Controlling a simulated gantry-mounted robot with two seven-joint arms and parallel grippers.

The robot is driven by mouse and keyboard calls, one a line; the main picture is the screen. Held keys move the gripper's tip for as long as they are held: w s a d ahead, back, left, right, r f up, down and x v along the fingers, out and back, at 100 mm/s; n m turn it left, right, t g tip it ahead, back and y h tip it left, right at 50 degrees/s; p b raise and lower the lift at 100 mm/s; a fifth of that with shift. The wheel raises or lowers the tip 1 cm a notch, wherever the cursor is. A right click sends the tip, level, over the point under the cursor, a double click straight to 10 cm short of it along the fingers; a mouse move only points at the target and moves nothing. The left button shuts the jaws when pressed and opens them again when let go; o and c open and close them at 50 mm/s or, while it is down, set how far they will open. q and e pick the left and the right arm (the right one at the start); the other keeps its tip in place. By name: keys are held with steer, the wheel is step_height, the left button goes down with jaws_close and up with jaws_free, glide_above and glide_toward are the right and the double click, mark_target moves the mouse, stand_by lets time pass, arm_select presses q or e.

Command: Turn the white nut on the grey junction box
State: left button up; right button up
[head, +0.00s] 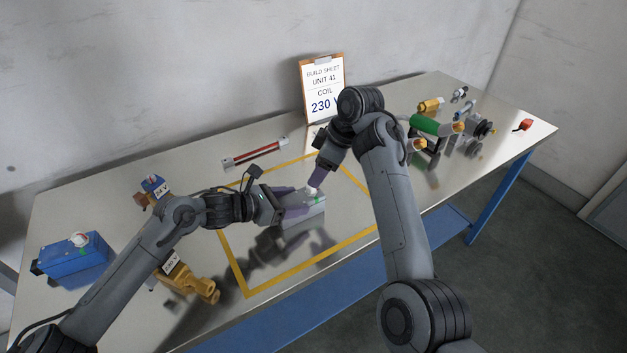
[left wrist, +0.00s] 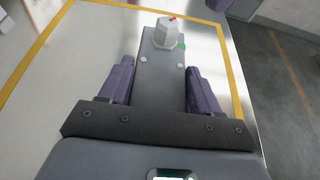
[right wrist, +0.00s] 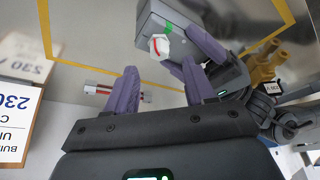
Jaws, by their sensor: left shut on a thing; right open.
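The grey junction box (head: 303,220) is inside the yellow outline on the table. My left gripper (head: 291,203) is shut on it, with one purple finger along each side in the left wrist view (left wrist: 158,95). The white nut (right wrist: 160,47) sits on one end of the box. It has a red mark, and a green mark shows on the box beside it; the two marks are apart. The nut also shows in the left wrist view (left wrist: 166,35). My right gripper (right wrist: 160,72) is open, its fingertips close to the nut but not around it in the right wrist view.
A build sheet (head: 323,88) stands at the back. A red bar (head: 255,153) lies behind the outline. A blue box (head: 74,260) and brass valve (head: 192,286) are at left. Several fittings, including a yellow one (head: 430,104), are at far right.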

steer(key=shift+x, duration=2.25)
jaws_close()
